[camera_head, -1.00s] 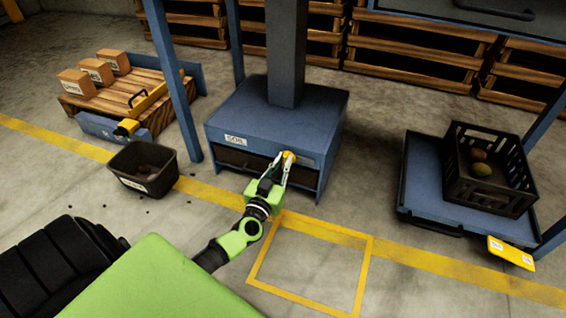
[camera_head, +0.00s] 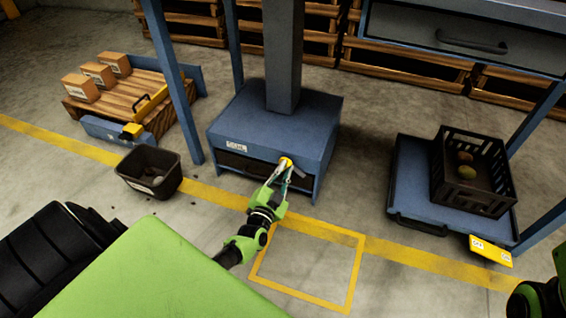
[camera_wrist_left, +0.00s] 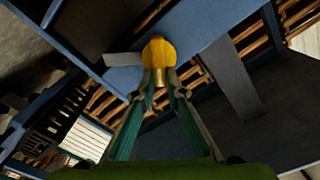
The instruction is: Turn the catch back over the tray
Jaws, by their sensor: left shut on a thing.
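The yellow catch (camera_head: 286,162) is on the front of the blue box under the column, near the right end of the dark tray front (camera_head: 245,163). My left gripper (camera_head: 284,171) is shut on the catch. In the left wrist view both fingers (camera_wrist_left: 160,82) close on the stem of the yellow knob (camera_wrist_left: 158,50). A flat grey piece (camera_wrist_left: 124,59) lies beside the knob, against the blue front. The tray front sits in its opening below the label (camera_head: 236,147); the fingers partly cover the area around the catch.
A black bin (camera_head: 150,172) stands on the floor at the left. A black crate (camera_head: 487,197) sits on a blue platform (camera_head: 410,170) at the right. A blue post (camera_head: 172,80) rises left of the box. Floor inside the yellow outline (camera_head: 300,268) is clear.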

